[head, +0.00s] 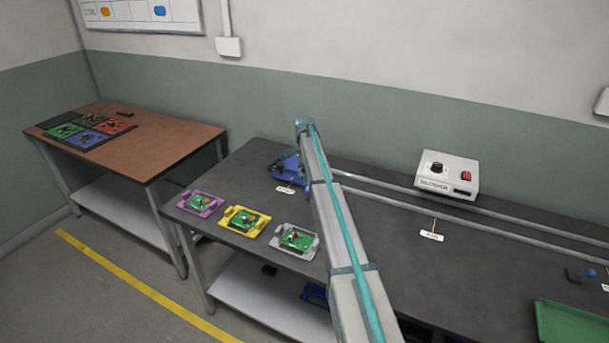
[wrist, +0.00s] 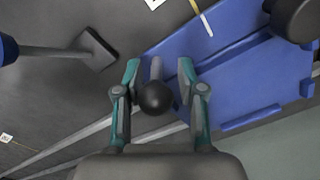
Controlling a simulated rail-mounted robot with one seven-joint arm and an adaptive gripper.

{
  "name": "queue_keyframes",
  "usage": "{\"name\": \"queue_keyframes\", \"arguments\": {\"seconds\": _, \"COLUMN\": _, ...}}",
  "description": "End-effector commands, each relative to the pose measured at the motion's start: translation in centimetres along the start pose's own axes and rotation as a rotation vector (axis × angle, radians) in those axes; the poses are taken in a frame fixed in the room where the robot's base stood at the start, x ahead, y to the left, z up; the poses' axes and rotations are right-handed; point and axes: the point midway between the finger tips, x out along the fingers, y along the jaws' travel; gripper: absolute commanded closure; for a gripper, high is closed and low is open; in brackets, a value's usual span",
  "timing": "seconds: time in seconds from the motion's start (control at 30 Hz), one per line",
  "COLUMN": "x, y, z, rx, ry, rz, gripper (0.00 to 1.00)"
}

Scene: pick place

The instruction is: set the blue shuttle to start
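The blue shuttle (head: 285,167) sits at the left part of the twin rails on the dark bench, partly hidden by my arm in the head view. It fills the upper right of the wrist view as a blue plate (wrist: 235,75). A round black knob (wrist: 155,97) on a short grey stem shows there. My gripper (wrist: 159,78) is open, with one finger on each side of the knob and visible gaps between. It is not closed on anything. My gripper's fingers are not clear in the head view.
Twin rails (head: 400,193) run rightward along the bench. A small white label (head: 286,190) lies by the shuttle, another label (head: 432,235) further right. A white control box (head: 447,174) stands behind the rails. Purple (head: 201,203), yellow (head: 244,221) and grey (head: 296,241) trays line the front left.

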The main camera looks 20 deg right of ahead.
Motion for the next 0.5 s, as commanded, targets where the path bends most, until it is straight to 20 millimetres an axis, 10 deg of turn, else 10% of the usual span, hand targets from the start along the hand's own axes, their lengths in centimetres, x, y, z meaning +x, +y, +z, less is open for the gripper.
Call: {"name": "queue_keyframes", "arguments": {"seconds": 0.5, "x": -8.6, "y": -0.2, "z": -0.1, "rx": 0.000, "ry": 0.002, "rz": -0.005, "gripper": 0.63}}
